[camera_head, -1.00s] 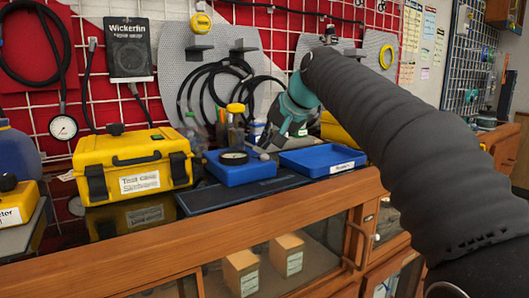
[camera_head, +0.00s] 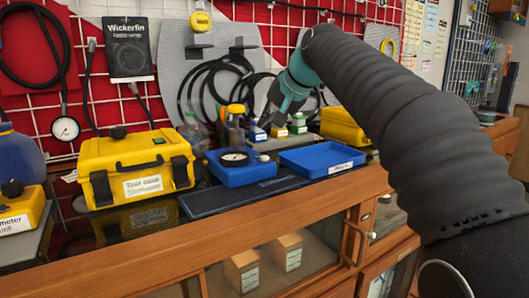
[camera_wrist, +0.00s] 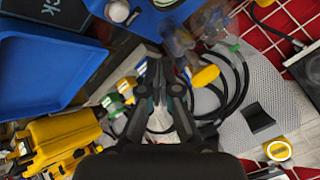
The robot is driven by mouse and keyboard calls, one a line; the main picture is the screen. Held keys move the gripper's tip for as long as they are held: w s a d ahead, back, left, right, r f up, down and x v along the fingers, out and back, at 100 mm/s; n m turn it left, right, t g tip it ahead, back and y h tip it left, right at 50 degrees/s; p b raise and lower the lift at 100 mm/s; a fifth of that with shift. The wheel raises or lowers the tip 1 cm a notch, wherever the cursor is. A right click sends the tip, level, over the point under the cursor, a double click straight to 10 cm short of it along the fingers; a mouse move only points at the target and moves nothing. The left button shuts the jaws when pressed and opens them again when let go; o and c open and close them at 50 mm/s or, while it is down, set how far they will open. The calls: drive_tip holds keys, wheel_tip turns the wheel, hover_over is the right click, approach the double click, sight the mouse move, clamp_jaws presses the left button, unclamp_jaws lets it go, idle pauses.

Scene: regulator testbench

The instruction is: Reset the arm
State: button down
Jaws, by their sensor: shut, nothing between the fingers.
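My gripper (camera_wrist: 160,85) is in the middle of the wrist view, its dark fingers drawn together with nothing between them. In the head view my gripper (camera_head: 272,112) hangs in the air behind and above the blue trays, its tip partly hard to make out against the black cables. My arm reaches in from the right in a black ribbed sleeve with a teal section near the wrist. The gripper touches nothing that I can see.
A blue tray with a gauge (camera_head: 240,172) and an empty blue tray (camera_head: 322,160) lie on the bench below. A yellow case (camera_head: 135,166) stands left, another yellow case (camera_head: 343,125) at the back right. Small bottles (camera_head: 298,123) stand behind the trays. Black cables (camera_head: 212,85) hang on the wall.

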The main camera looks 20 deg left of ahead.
idle(0.3)
drive_tip(key=s+d+f+h, duration=0.1)
drive_tip(key=s+d+f, duration=0.2)
drive_tip(key=d, duration=0.4)
drive_tip(key=s+d+f+m+t+h, duration=0.1)
drive_tip(key=s+d+f+h, duration=0.2)
drive_tip(key=d, duration=0.4)
drive_tip(key=s+d+f, duration=0.3)
drive_tip(key=s+d, duration=0.1)
drive_tip(key=d, duration=0.3)
drive_tip(key=s+d+f+h, duration=0.1)
drive_tip(key=s+d+f, duration=0.6)
drive_tip(key=s+f, duration=0.3)
drive_tip(key=s+d+f+m+h, duration=0.1)
drive_tip(key=s+d+f+h, duration=0.1)
drive_tip(key=s+d+f, duration=0.6)
wheel_tip(320, 180, down, 2)
drive_tip(key=shift+s+f+g+h, duration=0.1)
drive_tip(key=shift+s+g+h, duration=0.2)
drive_tip(key=shift+s, duration=0.65)
drive_tip(key=shift+a, duration=0.1)
